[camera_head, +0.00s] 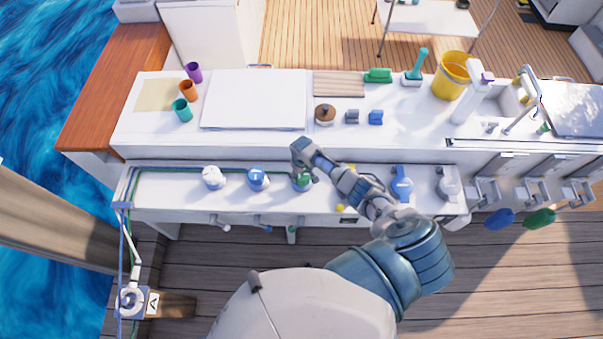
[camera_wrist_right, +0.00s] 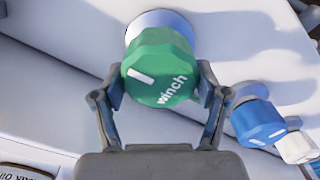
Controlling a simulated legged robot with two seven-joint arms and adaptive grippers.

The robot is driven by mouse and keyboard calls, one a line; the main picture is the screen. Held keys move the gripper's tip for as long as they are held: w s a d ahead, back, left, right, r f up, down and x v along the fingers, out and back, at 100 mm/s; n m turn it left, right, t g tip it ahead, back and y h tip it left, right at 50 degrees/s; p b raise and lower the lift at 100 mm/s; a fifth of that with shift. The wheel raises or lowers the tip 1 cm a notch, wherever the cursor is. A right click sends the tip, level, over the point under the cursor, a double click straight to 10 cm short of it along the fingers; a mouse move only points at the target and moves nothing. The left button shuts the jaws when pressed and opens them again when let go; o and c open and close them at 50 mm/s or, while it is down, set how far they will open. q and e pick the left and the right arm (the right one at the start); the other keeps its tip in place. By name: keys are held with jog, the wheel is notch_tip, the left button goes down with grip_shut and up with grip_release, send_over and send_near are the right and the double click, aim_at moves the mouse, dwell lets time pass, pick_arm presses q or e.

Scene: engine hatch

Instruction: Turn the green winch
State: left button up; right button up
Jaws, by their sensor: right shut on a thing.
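The green winch (camera_wrist_right: 160,72) is a green knob on a white round base, marked "winch" with a white bar. It fills the upper middle of the right wrist view. My right gripper (camera_wrist_right: 160,95) has a finger on each side of the knob and is shut on it. In the head view the green winch (camera_head: 302,183) sits on the lower white shelf, and my right gripper (camera_head: 303,160) reaches down over it, partly hiding it. My left gripper is not in view.
A blue knob (camera_head: 257,179) and a white knob (camera_head: 213,178) stand left of the winch on the shelf (camera_head: 160,190). Cups, a yellow bucket (camera_head: 453,76) and brushes stand on the counter behind.

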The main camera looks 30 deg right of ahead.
dwell(0.4)
jog(key=o, duration=1.2)
jog(key=shift+c, duration=0.2)
jog(key=shift+r, duration=0.15)
notch_tip(320, 180, up, 12)
jog(key=shift+f, duration=0.25)
jog(key=shift+d, duration=0.1)
